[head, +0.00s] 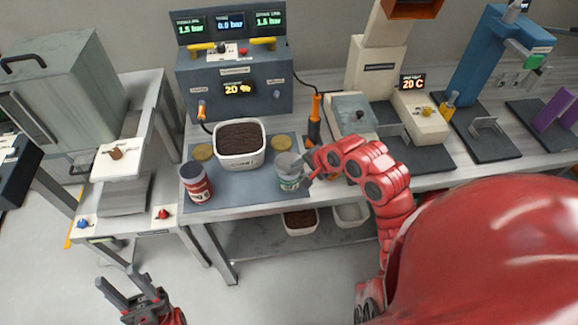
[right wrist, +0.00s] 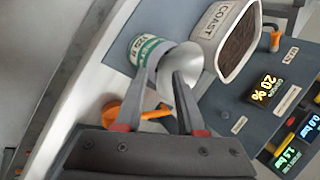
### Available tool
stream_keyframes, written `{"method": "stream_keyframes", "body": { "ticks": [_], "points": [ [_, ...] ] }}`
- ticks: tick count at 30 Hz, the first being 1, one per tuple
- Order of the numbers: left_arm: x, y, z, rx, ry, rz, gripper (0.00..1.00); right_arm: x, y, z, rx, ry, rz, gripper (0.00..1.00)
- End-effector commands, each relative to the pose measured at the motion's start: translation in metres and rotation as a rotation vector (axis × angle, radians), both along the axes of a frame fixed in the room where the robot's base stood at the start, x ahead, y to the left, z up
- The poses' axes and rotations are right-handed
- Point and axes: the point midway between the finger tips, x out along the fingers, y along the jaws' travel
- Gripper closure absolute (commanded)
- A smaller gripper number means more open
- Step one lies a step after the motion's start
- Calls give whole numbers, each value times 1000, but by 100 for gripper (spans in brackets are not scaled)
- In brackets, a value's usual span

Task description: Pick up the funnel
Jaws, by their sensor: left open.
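The funnel (head: 288,163) is a grey metallic cone. It sits at the mouth of a jar with a green and white label (head: 290,181), near the front edge of the blue-grey mat. The right wrist view shows the funnel (right wrist: 181,66) as a shiny cone beside the labelled jar (right wrist: 148,50). My right gripper (head: 305,167) is right at the funnel from the right. Its fingers (right wrist: 166,72) are apart, with the funnel at their tips, partly hidden by one finger; contact is unclear. My left gripper (head: 116,275) is open and empty, low at the left, away from the bench.
A white container of dark grounds (head: 260,140) stands behind and left of the jar. A red jar (head: 196,184) stands at the mat's left. An orange-handled tool (head: 314,122) stands upright behind my right gripper. A grey dispenser with displays (head: 235,85) stands at the back.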

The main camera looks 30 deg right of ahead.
Motion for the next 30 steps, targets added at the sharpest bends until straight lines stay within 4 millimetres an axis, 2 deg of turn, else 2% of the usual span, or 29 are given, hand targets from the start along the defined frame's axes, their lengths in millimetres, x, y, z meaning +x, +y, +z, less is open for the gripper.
{"method": "stream_keyframes", "body": {
  "ticks": [3,10,17,30],
  "points": [
    [0,0,2,0,0,0,54,4,1,-6,0,1,-2,62],
    [0,0,2,0,0,0,54,5,1,-7,0,-1,-3,62],
    [0,0,2,0,0,0,54,5,1,-7,0,-1,-3,100],
    [0,0,1,0,0,0,54,4,1,-8,0,1,-2,100]
  ]
}}
